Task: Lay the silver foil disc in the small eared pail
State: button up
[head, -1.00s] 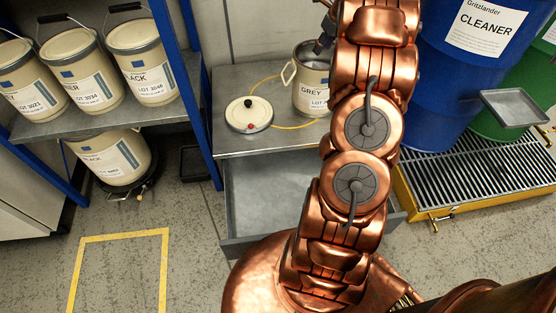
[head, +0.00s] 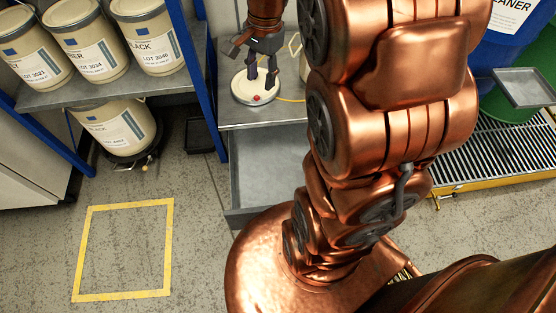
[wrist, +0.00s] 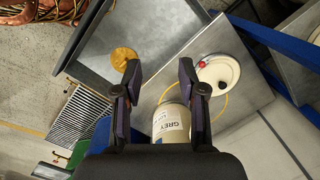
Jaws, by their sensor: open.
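The cream pail labelled GREY (wrist: 172,122) stands on the bench; its top is hidden in the wrist view, and my arm covers most of it in the head view. A round, gold-looking disc (wrist: 122,58) lies in the open grey drawer (wrist: 165,25); I see no clearly silver disc, and cannot tell if this is the foil one. My gripper (head: 261,82) is open and empty, pointing down above the white lid in the head view. Its two fingers (wrist: 158,68) stand well apart in the wrist view, with the disc beyond the left finger.
The white lid (wrist: 217,75) with a dark knob and red cap lies on the bench, beside a yellow cable. Paint pails (head: 92,47) fill the shelf at left. A blue post (head: 197,90) stands between shelf and bench. A small grey tray (head: 526,87) is at right.

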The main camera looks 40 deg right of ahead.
jog(key=s+a+n+g, duration=0.1)
jog(key=s+a+n, duration=0.2)
jog(key=s+n, duration=0.2)
jog(key=s+a+f+n, duration=0.1)
jog(key=s+a+n, duration=0.2)
jog(key=s, duration=0.5)
jog(key=s+a+f+n+g+h, duration=0.1)
jog(key=s+a+n, duration=0.3)
jog(key=s+n, duration=0.2)
jog(key=shift+s+n+g, duration=0.3)
jog(key=shift+s, duration=0.25)
notch_tip(320, 180, up, 22)
jog(key=s+p, duration=0.1)
jog(key=p, duration=2)
jog(key=shift+r+t, duration=0.25)
jog(key=shift+t, duration=0.15)
